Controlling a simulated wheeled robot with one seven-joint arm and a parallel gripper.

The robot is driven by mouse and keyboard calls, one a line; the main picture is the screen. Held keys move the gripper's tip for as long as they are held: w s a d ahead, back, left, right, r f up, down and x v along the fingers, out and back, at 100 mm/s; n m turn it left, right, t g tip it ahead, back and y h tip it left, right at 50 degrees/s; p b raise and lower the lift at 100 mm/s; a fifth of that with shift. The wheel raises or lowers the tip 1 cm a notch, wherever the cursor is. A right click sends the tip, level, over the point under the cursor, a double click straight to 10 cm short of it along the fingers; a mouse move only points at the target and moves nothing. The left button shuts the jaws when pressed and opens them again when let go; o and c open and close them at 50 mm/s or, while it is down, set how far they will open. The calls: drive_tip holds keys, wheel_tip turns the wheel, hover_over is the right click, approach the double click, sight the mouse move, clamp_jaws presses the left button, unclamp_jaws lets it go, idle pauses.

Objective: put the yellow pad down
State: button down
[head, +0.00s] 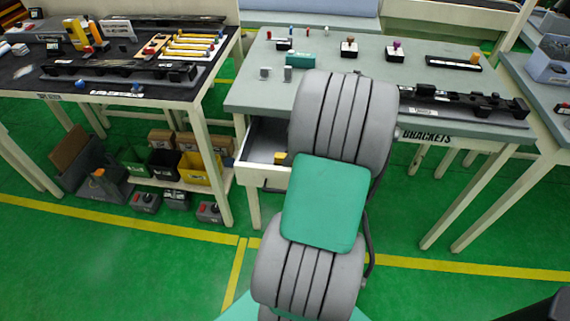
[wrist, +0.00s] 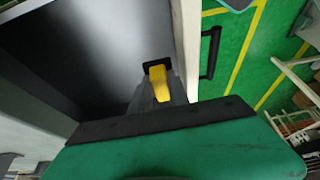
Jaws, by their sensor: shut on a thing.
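The yellow pad (wrist: 158,82) shows in the wrist view at the end of my gripper (wrist: 157,72), which is shut on it. Part of the pad is hidden by the fingers. The gripper is over or inside an open drawer (wrist: 85,45), near its wall; I cannot tell whether the pad touches the drawer floor. In the head view a small yellow patch (head: 280,158) shows in the open drawer (head: 262,178), beside my arm, which hides the gripper and part of the drawer.
The drawer hangs under a grey bench (head: 335,65) marked BRACKETS, holding small knobbed parts and a black bracket (head: 465,103). Left, a dark table (head: 50,75) holds yellow-handled tools. Bins (head: 196,168) stand on its lower shelf. A black drawer handle (wrist: 210,52) is outside the drawer wall.

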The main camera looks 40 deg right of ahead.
drive_tip(key=shift+w+a+f, duration=0.15)
drive_tip(key=shift+w+f, duration=0.15)
drive_tip(key=shift+w+a+f, duration=0.1)
drive_tip(key=shift+w+f, duration=0.05)
drive_tip(key=shift+f, duration=0.95)
drive_tip(key=shift+w+f, duration=0.15)
drive_tip(key=shift+f, duration=0.9)
drive_tip(key=c, duration=1.5)
unclamp_jaws()
drive_tip(key=shift+c, duration=0.2)
drive_tip(key=v, duration=1.2)
drive_tip(key=w+a+r+m+g+h, duration=0.1)
drive_tip(key=w+a+m, duration=0.15)
drive_tip(key=a, duration=0.65)
drive_tip(key=w+a+r+m, duration=0.1)
drive_tip(key=w+a, duration=0.2)
drive_tip(key=a, duration=0.6)
drive_tip(key=s+a+f+m+h, duration=0.1)
drive_tip(key=s+a+m, duration=0.3)
drive_tip(key=a, duration=0.9)
drive_tip(key=s, duration=0.3)
drive_tip(key=shift+h+p, duration=0.4)
